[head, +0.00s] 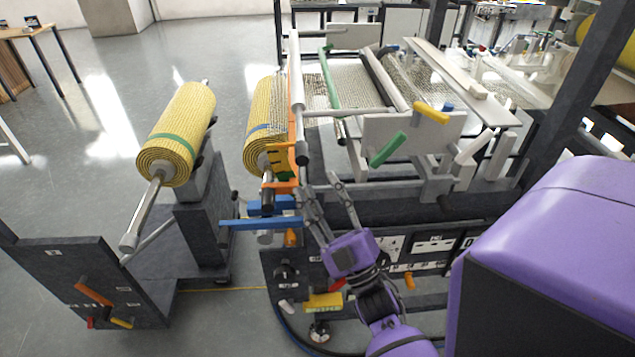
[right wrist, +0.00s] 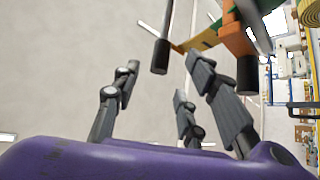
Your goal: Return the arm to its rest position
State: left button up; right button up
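My right gripper (head: 327,192) is purple with grey fingers, in the lower middle of the head view. It points up and away toward the laminating machine, just right of the orange upright bracket (head: 281,160) and the blue bar (head: 262,222). In the right wrist view the fingers of my right gripper (right wrist: 160,85) stand apart with bare floor between them, and nothing is held. Whether the fingers touch the machine cannot be told. My left gripper is not in view.
The laminating machine, with its white side plate (head: 405,139) and green handle (head: 388,149), stands ahead. A yellow mesh roll (head: 178,130) sits on a cart (head: 203,215) at left. In the right wrist view a dark-tipped rod (right wrist: 161,45) hangs close to the fingers. Open floor (head: 100,100) lies left.

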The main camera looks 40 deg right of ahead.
dwell(0.4)
jog(key=s+a+f+m+g+p, duration=0.1)
jog(key=s+f+m+g, duration=0.3)
jog(key=f, duration=0.5)
jog(key=s+a+f+m+g+p, duration=0.1)
jog(key=s+a+f+g, duration=0.3)
jog(key=f, duration=0.6)
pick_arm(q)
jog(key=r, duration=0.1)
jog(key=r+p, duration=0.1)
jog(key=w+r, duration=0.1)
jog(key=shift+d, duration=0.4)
pick_arm(e)
jog(key=s+a+f+m+g+y, duration=0.1)
jog(key=s+a+f+g, duration=0.1)
jog(key=s+f+g, duration=0.2)
jog(key=s+a+f+m+g, duration=0.1)
jog(key=s+a+f+g, duration=0.2)
jog(key=s+f, duration=0.7)
jog(key=shift+s+a+g+y, duration=0.35)
jog(key=shift+s+g+y, duration=0.05)
jog(key=shift+s+g, duration=0.55)
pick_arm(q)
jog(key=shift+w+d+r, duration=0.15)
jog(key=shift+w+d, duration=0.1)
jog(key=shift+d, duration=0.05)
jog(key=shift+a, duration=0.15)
pick_arm(e)
jog(key=shift+s+d+m, duration=0.1)
jog(key=shift+m, duration=0.2)
